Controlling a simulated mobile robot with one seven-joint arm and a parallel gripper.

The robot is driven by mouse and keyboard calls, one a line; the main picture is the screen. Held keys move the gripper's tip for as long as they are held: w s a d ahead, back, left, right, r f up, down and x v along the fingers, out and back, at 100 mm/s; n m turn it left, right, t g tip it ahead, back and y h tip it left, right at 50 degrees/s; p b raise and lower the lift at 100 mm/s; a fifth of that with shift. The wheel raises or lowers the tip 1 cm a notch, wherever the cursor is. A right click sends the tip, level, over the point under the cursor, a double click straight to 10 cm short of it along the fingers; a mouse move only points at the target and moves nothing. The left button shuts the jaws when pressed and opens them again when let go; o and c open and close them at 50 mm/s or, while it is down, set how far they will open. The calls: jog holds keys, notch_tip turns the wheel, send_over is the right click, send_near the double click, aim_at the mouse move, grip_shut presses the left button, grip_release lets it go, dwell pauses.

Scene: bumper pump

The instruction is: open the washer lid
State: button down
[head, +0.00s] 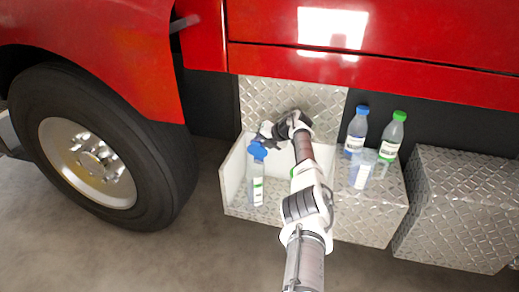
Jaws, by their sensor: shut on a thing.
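My gripper (264,140) reaches in from the right and meets the lid's upper edge. It is shut on the lid, though the fingertips are small and partly hidden by my wrist. I cannot tell whether the lid is raised from the bottle's mouth.
A second metal box (462,205) stands farther right. A large wheel (95,150) is at the left. The ground in front is clear.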

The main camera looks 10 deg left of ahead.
jog(key=shift+w+f+g+b, duration=0.15)
jog(key=shift+g+b, duration=0.25)
jog(key=shift+b, duration=0.4)
jog(key=c, duration=1.3)
grip_release()
jog(key=shift+w+a, duration=0.1)
jog(key=shift+c, duration=0.2)
jog(key=shift+d+r, duration=0.3)
jog(key=shift+r, duration=0.05)
jog(key=v, duration=1.3)
jog(key=shift+p, duration=0.35)
